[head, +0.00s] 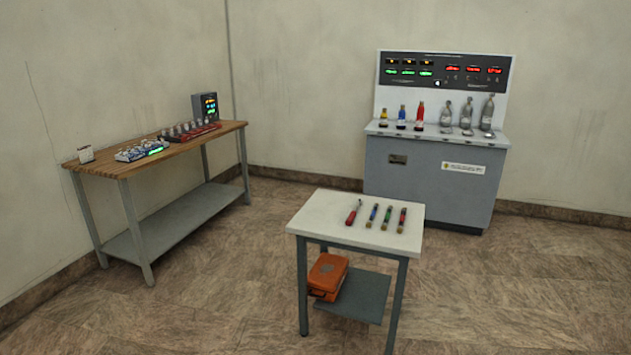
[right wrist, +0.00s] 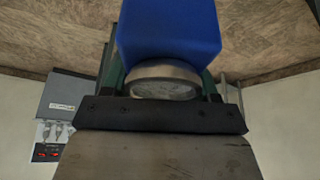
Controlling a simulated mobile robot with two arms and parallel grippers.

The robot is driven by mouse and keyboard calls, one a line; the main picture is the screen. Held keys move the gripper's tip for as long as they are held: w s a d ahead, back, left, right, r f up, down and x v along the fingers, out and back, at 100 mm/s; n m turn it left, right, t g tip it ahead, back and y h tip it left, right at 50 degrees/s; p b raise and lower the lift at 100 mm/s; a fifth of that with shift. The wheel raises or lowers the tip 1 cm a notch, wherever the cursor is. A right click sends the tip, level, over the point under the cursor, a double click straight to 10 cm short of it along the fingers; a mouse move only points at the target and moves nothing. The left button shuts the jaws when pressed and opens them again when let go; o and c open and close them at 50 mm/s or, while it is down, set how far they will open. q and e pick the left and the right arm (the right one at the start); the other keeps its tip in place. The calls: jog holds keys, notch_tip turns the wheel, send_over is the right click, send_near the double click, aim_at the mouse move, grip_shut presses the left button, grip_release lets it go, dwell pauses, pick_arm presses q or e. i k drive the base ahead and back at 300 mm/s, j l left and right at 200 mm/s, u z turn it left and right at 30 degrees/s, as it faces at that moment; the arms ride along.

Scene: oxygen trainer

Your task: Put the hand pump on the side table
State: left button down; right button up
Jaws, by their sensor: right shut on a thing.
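In the right wrist view my right gripper (right wrist: 163,100) is shut on a blue, block-like thing (right wrist: 168,30) with a round, metal-rimmed face (right wrist: 164,80) below it. I take this to be the hand pump; most of it is cut off by the frame or hidden. Its lower end and the fingertips are not clear. The small side table (head: 325,212) with a pale top stands in the middle front of the head view, apart from anything I hold. Neither gripper shows in the head view.
Several small coloured cylinders (head: 372,216) lie on the right part of the side table's top; its left part is clear. An orange case (head: 327,275) sits on its lower shelf. A wooden workbench (head: 190,150) stands left, a grey console (head: 430,180) behind.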

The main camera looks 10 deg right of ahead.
aim_at(325, 210)
jog(key=i+l+z, duration=0.1)
jog(key=i+z, duration=0.3)
jog(key=i, duration=1.4)
jog(key=i+l+u, duration=0.1)
jog(key=i+u, duration=0.25)
jog(key=i, duration=0.15)
jog(key=i+l+u, duration=0.35)
jog(key=i, duration=0.15)
jog(key=i+l+u, duration=0.35)
jog(key=i, duration=0.15)
jog(key=j, duration=0.1)
